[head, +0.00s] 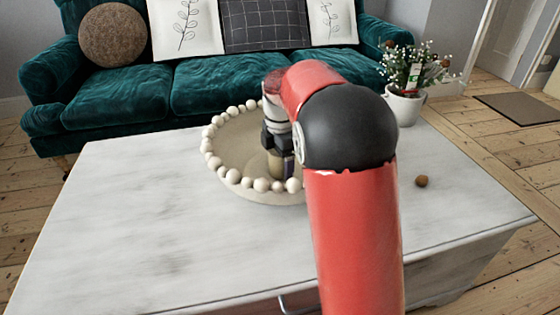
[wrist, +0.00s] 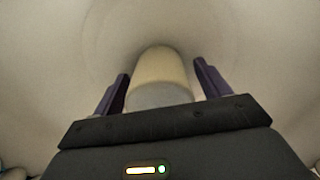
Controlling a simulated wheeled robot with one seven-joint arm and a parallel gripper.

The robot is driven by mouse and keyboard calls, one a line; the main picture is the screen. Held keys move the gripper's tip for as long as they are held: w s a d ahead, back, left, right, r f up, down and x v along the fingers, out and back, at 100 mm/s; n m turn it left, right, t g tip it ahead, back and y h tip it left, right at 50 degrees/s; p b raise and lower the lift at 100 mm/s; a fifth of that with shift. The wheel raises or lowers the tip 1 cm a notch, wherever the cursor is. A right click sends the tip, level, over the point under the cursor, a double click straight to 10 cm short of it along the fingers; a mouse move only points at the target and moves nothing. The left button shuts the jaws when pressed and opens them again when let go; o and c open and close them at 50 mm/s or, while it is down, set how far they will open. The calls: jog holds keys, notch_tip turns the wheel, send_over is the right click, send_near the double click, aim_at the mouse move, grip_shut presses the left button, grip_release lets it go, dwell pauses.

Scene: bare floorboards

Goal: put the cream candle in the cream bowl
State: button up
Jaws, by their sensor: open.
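The cream candle (wrist: 160,80) stands inside the cream bowl (wrist: 50,60), between the two fingers of my gripper (wrist: 160,90). The fingers are open, with a gap on each side of the candle. In the head view the bowl (head: 235,140) is wide and shallow with a rim of round beads, and it sits on the white table. My gripper (head: 279,165) reaches down into the bowl there, with part of the candle (head: 274,165) showing between its fingers. My arm hides the right side of the bowl.
The pale table (head: 150,220) is mostly clear on the left. A white pot with a flowering plant (head: 405,105) stands at the back right. A small brown ball (head: 421,181) lies on the right. A green sofa (head: 120,95) is behind.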

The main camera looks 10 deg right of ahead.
notch_tip(320, 180, up, 11)
jog(key=p, duration=0.2)
jog(key=shift+r+p, duration=0.1)
jog(key=shift+p, duration=0.2)
jog(key=shift+s+r, duration=0.15)
jog(key=shift+r, duration=0.5)
jog(key=s+f+m+t, duration=0.2)
jog(key=s+m, duration=0.8)
jog(key=s, duration=0.4)
jog(key=s+f+m+t, duration=0.1)
jog(key=s+m+t, duration=0.2)
jog(key=s+m, duration=0.7)
jog(key=s, duration=0.4)
jog(key=shift+s+f+m+t, duration=0.3)
jog(key=shift+f+m, duration=0.1)
notch_tip(320, 180, up, 5)
jog(key=p, duration=0.5)
jog(key=shift+r, duration=0.15)
